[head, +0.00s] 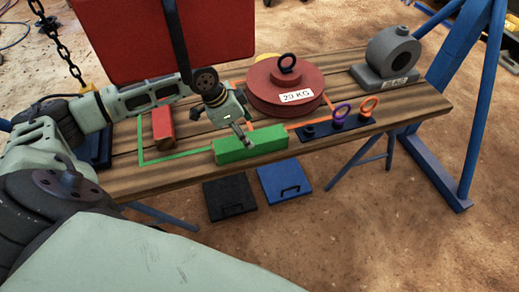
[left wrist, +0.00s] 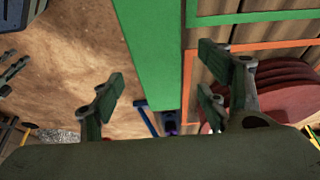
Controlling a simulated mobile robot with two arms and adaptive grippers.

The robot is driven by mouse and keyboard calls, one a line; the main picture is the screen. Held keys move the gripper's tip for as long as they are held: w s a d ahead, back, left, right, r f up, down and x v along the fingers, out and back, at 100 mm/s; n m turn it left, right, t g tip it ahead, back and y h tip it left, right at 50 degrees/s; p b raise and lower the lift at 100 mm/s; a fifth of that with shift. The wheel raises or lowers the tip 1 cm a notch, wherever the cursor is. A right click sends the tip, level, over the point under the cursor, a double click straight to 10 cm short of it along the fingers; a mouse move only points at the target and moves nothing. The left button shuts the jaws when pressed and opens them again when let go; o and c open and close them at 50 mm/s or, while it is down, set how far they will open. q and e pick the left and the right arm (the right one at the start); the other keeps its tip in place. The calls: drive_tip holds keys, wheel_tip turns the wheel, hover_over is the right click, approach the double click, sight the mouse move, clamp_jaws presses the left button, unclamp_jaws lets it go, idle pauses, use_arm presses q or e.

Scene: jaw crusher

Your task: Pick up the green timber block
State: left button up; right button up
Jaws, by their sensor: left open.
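The green timber block (head: 262,148) lies along the front edge of the wooden table (head: 150,185). My left gripper (head: 243,136) is over the left half of the block, pointing down at it. In the left wrist view the block (left wrist: 150,50) runs between the two spread fingers of the left gripper (left wrist: 168,88). The gripper is open, and I cannot tell whether a finger touches the block. My right gripper is not in view.
A red block (head: 163,125) lies left on the table. A red 23 KG weight (head: 285,88) and a strip with coloured eyebolts (head: 340,120) sit right of the gripper. A large red crusher body (head: 160,40) stands behind. A grey bearing housing (head: 388,62) is at far right.

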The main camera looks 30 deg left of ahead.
use_arm(q)
drive_tip(key=shift+x, duration=0.95)
drive_tip(key=shift+s+b+x, duration=0.2)
drive_tip(key=shift+b+x, duration=0.55)
drive_tip(key=shift+x, duration=1.3)
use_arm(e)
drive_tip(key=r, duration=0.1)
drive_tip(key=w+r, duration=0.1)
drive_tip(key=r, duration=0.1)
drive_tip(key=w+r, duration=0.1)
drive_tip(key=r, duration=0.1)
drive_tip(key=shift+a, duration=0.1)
use_arm(q)
drive_tip(key=shift+c, duration=0.4)
drive_tip(key=c, duration=1.5)
drive_tip(key=shift+c, duration=0.5)
